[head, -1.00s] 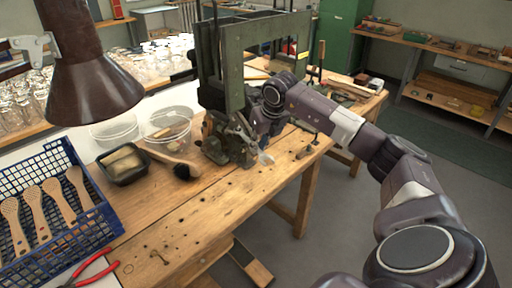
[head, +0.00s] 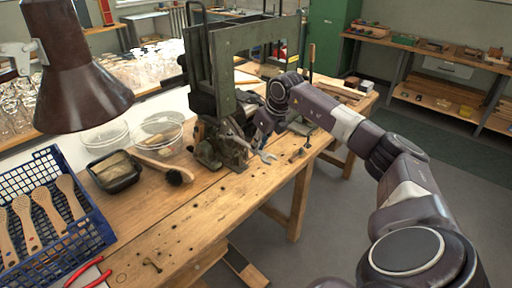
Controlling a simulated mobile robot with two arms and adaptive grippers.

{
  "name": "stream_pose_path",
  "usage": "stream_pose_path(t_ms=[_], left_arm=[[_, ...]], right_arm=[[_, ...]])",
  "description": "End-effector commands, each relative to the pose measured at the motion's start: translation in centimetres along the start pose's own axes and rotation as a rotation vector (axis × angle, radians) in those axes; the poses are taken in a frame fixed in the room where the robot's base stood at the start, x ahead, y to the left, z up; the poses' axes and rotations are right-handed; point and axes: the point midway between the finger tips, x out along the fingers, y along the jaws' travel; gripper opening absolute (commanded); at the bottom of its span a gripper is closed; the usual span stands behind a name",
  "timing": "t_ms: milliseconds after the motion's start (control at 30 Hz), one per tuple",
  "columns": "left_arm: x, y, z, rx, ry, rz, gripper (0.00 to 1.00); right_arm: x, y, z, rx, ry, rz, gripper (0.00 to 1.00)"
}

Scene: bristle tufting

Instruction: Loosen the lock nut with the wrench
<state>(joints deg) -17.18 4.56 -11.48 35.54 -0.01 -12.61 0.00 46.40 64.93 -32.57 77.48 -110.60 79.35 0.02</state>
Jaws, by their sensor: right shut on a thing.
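A tufting machine with a dark green frame (head: 222,72) stands on the wooden bench, its grey metal lower part (head: 209,147) near the bench's front edge. My right gripper (head: 257,141) is at the right side of this lower part, shut on a grey wrench (head: 267,157). The wrench's open-ended head points right and toward the camera, above the bench top. The other end of the wrench is hard to make out against the machine. The lock nut cannot be picked out, and I cannot tell whether the wrench touches the machine. My left gripper is not in view.
A blue crate (head: 98,232) with wooden brush blanks, a black tray (head: 116,178), a round dark brush (head: 175,177), clear tubs (head: 157,130) and red-handled pliers (head: 88,272) are at left. A brown lamp shade (head: 75,85) hangs upper left. The front bench top (head: 190,222) is mostly clear.

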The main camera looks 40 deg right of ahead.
Motion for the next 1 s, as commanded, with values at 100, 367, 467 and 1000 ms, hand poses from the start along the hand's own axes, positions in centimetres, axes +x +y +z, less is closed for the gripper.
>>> stream_pose_path(t_ms=[100,367,467,1000], left_arm=[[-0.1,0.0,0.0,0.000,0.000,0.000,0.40],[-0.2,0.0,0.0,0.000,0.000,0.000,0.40],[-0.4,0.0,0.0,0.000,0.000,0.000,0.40],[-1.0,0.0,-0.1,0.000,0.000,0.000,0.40]], right_arm=[[-0.1,-0.5,0.1,-0.024,-0.003,0.008,0.00],[-0.2,-1.1,0.2,-0.061,-0.003,0.025,0.00],[-0.1,-1.6,0.2,-0.091,-0.002,0.037,0.00],[0.0,-3.3,0.4,-0.200,-0.002,0.083,0.00]])
